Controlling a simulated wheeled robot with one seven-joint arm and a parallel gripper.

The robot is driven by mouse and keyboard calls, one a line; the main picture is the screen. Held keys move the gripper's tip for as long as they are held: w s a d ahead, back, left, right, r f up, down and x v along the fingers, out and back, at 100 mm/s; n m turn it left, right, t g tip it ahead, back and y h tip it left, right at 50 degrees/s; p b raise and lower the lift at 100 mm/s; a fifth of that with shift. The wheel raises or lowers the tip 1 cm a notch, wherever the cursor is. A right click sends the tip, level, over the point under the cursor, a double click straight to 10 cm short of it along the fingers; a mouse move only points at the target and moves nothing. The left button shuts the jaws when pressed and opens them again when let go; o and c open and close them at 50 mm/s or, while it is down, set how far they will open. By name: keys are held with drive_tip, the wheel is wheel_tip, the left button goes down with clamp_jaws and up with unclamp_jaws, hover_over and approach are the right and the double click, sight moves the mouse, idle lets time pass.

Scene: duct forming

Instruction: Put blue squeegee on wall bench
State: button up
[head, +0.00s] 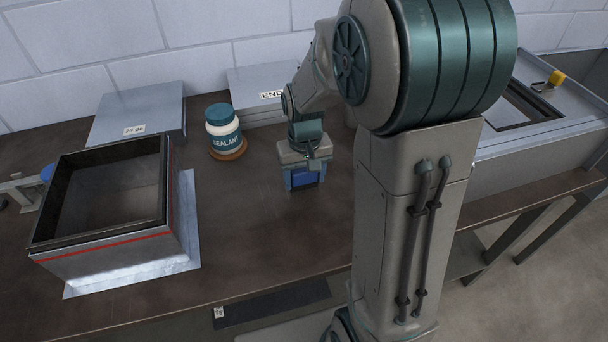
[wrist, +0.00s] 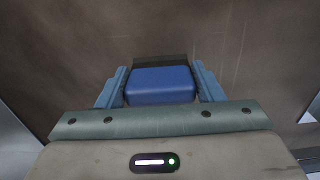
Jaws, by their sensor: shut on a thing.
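The blue squeegee (wrist: 160,84) sits between the two fingers of my gripper (wrist: 160,90) in the wrist view, with a dark strip along its far edge. In the head view my gripper (head: 304,182) points down over the brown wall bench (head: 262,225), right of the sealant jar. Blue shows between its fingers there, mostly hidden by the gripper. The gripper is shut on the squeegee. I cannot tell whether the squeegee touches the bench top or is just above it.
A sealant jar (head: 223,130) stands on a round brown base left of my gripper. An open square duct piece (head: 115,245) stands at the left. Grey boxes (head: 140,112) lie by the wall. A metal duct with a yellow item (head: 556,78) is at the right. Bench around my gripper is clear.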

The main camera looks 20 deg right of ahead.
sight(305, 172)
drive_tip(key=o, duration=1)
drive_tip(key=shift+r, duration=0.1)
wheel_tip(305, 172, up, 12)
drive_tip(key=shift+f+p, duration=0.1)
drive_tip(key=shift+p, duration=0.55)
drive_tip(key=s+f+t, duration=0.1)
drive_tip(key=s+t, duration=0.1)
drive_tip(key=s, duration=1.1)
drive_tip(key=shift+s+a+f+t, duration=0.15)
drive_tip(key=shift+s+a+t, duration=0.05)
drive_tip(key=shift+s+t, duration=0.2)
